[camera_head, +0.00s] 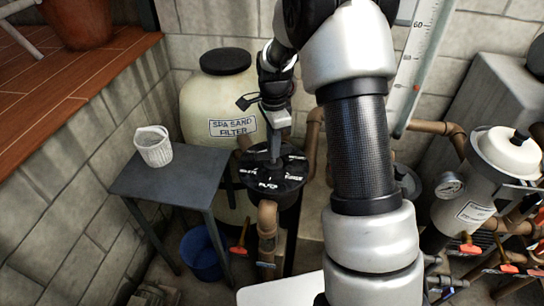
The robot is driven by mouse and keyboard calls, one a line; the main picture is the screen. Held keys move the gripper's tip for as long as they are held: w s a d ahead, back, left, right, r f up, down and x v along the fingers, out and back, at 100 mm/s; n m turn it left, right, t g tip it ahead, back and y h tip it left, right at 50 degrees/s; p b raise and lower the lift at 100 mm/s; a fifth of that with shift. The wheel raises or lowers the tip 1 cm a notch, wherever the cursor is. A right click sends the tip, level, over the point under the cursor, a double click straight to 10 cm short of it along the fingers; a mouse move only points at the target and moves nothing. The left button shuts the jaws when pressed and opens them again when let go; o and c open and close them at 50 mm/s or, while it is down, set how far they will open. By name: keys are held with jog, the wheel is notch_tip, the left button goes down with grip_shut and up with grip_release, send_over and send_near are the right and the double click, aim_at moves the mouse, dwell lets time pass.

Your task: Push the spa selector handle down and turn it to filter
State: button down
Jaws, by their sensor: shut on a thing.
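The spa selector (268,183) is a round black valve head with white labels around its rim, beside the cream tank marked "SPA SAND FILTER" (207,103). The labels are too small to read surely. My gripper (274,153) points down over the middle of the valve head and is shut on the selector handle. My fingers and wrist cover most of the handle. I cannot tell which label it points to or whether it is pressed down.
A grey table (170,178) with a white basket (153,146) stands left of the valve. A blue bucket (203,254) is below. Brown pipes (267,222) run in front. A block wall stands behind.

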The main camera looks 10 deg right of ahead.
jog(key=shift+f+b, duration=0.35)
jog(key=shift+f, duration=0.15)
jog(key=n, duration=0.5)
jog(key=shift+n, duration=0.3)
jog(key=n, duration=0.6)
jog(key=shift+p, duration=0.4)
jog(key=c, duration=1.6)
grip_release()
jog(key=shift+r+p, duration=2.25)
jog(key=shift+r, duration=1.3)
